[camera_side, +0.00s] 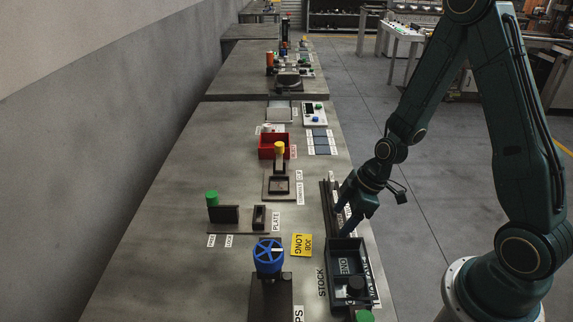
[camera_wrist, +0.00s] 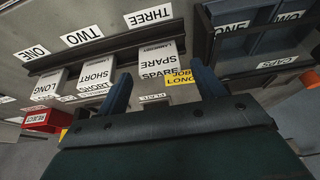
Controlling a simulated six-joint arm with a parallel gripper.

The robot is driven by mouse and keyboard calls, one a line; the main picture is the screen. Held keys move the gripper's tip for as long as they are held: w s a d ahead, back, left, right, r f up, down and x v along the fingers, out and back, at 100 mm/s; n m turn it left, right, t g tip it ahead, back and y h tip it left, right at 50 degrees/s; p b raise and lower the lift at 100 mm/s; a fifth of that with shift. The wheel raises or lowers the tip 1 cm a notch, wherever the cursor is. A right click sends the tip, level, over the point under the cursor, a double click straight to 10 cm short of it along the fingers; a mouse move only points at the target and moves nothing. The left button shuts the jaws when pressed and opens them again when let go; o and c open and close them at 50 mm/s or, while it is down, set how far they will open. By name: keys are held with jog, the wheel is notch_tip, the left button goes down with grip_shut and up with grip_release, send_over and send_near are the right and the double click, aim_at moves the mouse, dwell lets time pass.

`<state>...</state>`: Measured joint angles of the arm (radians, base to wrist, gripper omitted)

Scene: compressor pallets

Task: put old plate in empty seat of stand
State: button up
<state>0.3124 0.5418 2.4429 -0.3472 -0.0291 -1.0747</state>
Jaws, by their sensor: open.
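The stand labelled PLATE (camera_side: 231,229) is on the table at left of centre in the side view. A dark upright plate (camera_side: 224,215) is on its left part, beside a green-topped post (camera_side: 212,199). A dark block with a recess (camera_side: 259,217) is on its right part; I cannot tell whether the recess is empty, nor which piece is the old plate. My gripper (camera_side: 345,212) is to the right of the stand, over the long dark rack at the table's right edge. In the wrist view my gripper (camera_wrist: 163,88) is open, with nothing between its fingers.
A dark stock tray (camera_side: 347,255) sits in front of my gripper. A blue handwheel (camera_side: 268,257) and a yellow JOB LONG card (camera_side: 302,245) are near the stand. The left of the table is clear.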

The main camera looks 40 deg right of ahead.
jog(key=v, duration=1.1)
jog(key=shift+r, duration=0.35)
jog(key=shift+s+d, duration=0.1)
dwell(0.4)
jog(key=s+a+r+m+t+h, duration=0.1)
jog(key=s+a+r+m, duration=0.1)
jog(key=s+r+m, duration=0.2)
jog(key=s+a+r+m+t+h, duration=0.1)
jog(key=s+a+r+m+h, duration=0.1)
jog(key=s+r+m, duration=0.3)
jog(key=a+v, duration=0.1)
jog(key=v, duration=0.7)
jog(key=shift+s, duration=0.15)
